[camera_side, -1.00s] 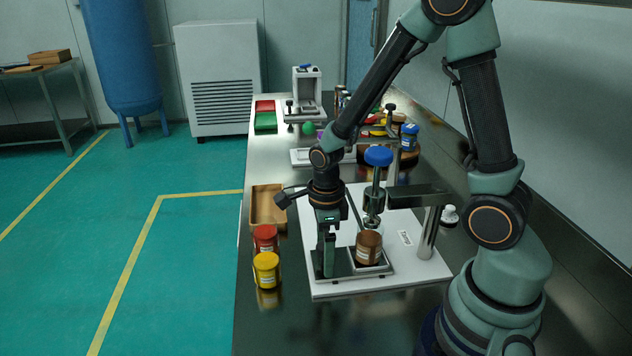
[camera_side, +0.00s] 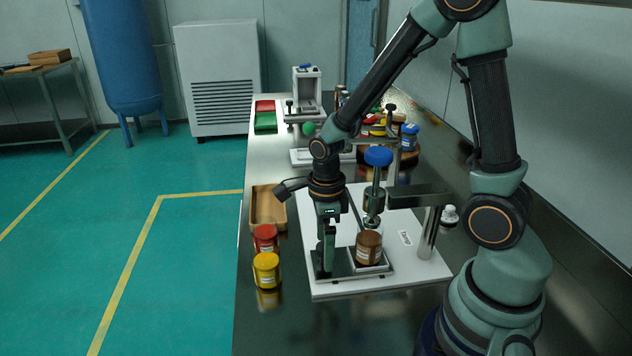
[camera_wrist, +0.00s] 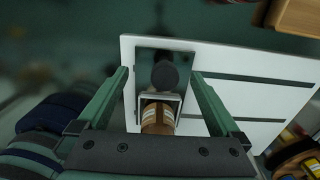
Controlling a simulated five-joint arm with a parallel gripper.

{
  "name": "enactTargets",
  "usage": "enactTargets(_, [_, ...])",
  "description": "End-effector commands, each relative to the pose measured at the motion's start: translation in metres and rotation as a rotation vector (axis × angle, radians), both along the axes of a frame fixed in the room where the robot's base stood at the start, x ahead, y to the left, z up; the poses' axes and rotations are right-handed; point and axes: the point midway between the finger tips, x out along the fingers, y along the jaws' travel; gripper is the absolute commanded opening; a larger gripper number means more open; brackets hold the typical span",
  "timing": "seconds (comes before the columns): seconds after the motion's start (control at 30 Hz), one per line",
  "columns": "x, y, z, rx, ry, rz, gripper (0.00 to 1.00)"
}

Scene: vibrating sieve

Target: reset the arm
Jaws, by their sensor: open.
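My gripper (camera_side: 326,262) points down over the left end of a dark plate on a white base board (camera_side: 330,290). In the wrist view my gripper (camera_wrist: 160,75) is open, its two fingers apart on either side of a dark round knob (camera_wrist: 165,75). A gap to the knob shows on both sides, and I see no contact. A brown jar (camera_side: 369,248) with a white label sits in a small holder right of my fingers; it also shows in the wrist view (camera_wrist: 158,116). A blue-topped post mechanism (camera_side: 378,157) stands above the jar.
A red-lidded jar (camera_side: 265,239) and a yellow jar (camera_side: 266,270) stand left of the board. A wooden tray (camera_side: 268,208) lies behind them. A metal post (camera_side: 431,232) and a small white bottle (camera_side: 450,214) stand to the right. More equipment fills the bench's far end.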

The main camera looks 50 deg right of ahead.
Motion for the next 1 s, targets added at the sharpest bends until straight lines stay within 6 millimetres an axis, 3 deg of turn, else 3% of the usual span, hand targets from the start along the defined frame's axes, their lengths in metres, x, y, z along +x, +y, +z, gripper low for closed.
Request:
enactTargets(0.47, [0.001,0.000,0.064,0.000,-0.006,0.000,1.00])
enactTargets(1.0, [-0.001,0.000,-0.010,0.001,0.006,0.000,1.00])
